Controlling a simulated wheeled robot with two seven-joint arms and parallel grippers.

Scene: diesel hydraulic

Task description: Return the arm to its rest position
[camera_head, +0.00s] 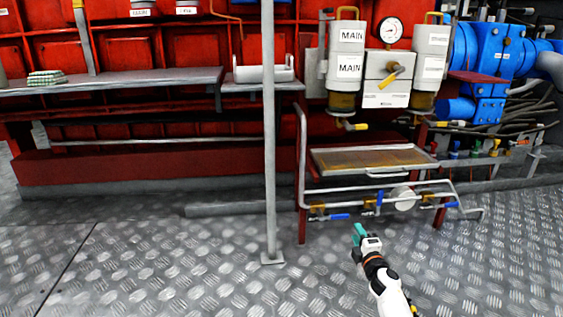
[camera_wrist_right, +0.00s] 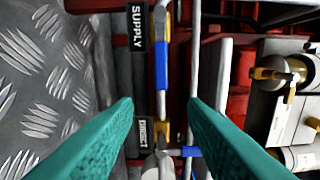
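My right arm (camera_head: 388,292) comes in from the bottom of the head view, white with black joints. It reaches forward over the metal floor. My right gripper (camera_head: 359,233) has teal fingers and is in front of the pipe rack, below its lower pipes. In the right wrist view the two teal fingers of the gripper (camera_wrist_right: 160,108) stand wide apart with nothing held between them. Beyond them show a pipe with a blue handle (camera_wrist_right: 161,65) and a black SUPPLY label (camera_wrist_right: 136,27). My left gripper is in neither view.
A grey post (camera_head: 269,170) stands on the floor left of the gripper. The rack holds a drip tray (camera_head: 370,158), pipes and blue-handled valves (camera_head: 340,216). MAIN filters (camera_head: 346,62) and blue machinery (camera_head: 490,60) are behind. Open tread-plate floor (camera_head: 160,270) lies at the left.

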